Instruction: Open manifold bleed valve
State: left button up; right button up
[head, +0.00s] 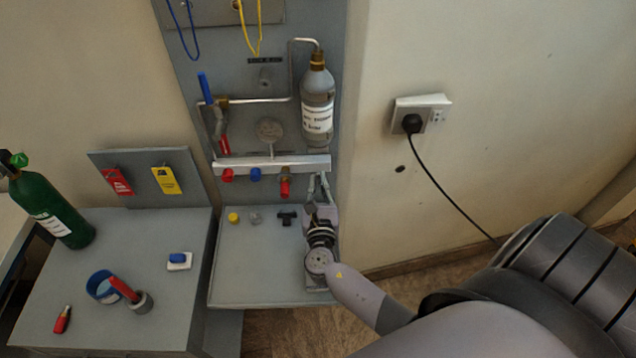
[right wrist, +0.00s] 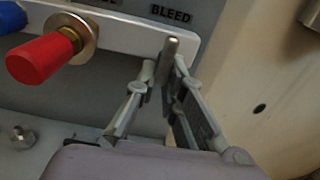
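The bleed valve shows in the right wrist view as a short grey metal lever (right wrist: 169,62) standing upright below the white manifold bar's edge, under the label BLEED (right wrist: 172,14). My right gripper (right wrist: 166,70) has its two fingertips on either side of this lever. The fingers are apart, with a small gap on the lever's left; the right fingertip looks very close to it, and contact is unclear. In the head view, my right gripper (head: 319,181) reaches up to the right end of the manifold (head: 270,165) and hides the valve. My left gripper is not in view.
A red knob (right wrist: 38,60) on a brass fitting sits left of the gripper. Small parts, including a yellow cap (head: 233,217), lie on the shelf (head: 250,290). A wall socket (head: 422,112) is to the right.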

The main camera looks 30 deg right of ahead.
jog(key=o, duration=0.4)
jog(key=v, duration=1.2)
dwell(0.4)
